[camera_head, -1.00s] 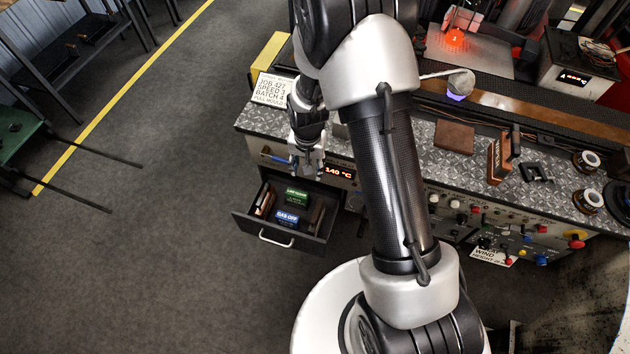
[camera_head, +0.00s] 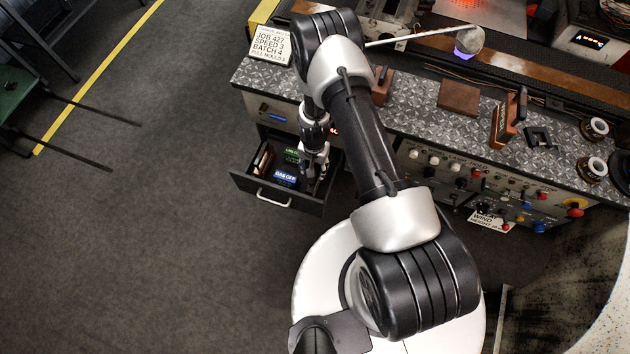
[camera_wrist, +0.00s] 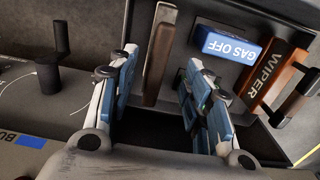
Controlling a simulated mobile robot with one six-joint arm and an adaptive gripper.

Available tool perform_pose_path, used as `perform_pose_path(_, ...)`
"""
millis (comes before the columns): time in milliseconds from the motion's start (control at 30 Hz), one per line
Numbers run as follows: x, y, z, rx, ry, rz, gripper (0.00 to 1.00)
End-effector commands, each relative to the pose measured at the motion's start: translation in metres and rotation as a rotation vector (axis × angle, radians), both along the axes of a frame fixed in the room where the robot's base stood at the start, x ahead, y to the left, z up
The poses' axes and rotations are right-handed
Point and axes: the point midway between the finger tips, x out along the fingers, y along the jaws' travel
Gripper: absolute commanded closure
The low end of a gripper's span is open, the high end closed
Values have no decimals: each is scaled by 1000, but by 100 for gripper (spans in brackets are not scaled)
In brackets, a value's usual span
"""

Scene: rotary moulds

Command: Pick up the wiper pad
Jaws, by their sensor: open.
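In the wrist view the wiper pad (camera_wrist: 268,72) is a brown block lettered WIPER, at the right inside the dark open drawer (camera_wrist: 185,18). In the head view it appears to be the brown piece (camera_head: 263,160) at the drawer's left side. My gripper (camera_head: 315,177) is over the right part of the drawer. In the wrist view my gripper (camera_wrist: 162,80) is open, its fingers wide apart, with the wiper pad outside them to the right. Another brown bar (camera_wrist: 158,58) shows in the gap between the fingers; I cannot tell whether they touch it.
A blue GAS OFF block (camera_wrist: 228,45) lies between the wiper pad and my gripper. A green block (camera_head: 292,155) is behind it. The drawer's handle (camera_head: 273,196) faces the open floor. The bench top (camera_head: 440,120) above carries a brown block (camera_head: 458,97) and other parts.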

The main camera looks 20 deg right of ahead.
Motion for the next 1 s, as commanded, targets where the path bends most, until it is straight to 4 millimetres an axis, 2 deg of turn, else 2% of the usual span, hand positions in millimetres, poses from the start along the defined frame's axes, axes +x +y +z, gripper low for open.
perform_pose_path(67,0,0,-10,-1,-1,0,55)
perform_pose_path(267,1,-1,-18,0,-1,0,55)
perform_pose_path(600,0,-6,-64,-1,-1,0,55)
perform_pose_path(867,1,-5,-65,0,-1,0,56)
perform_pose_path(1000,0,-5,-65,0,-1,0,65)
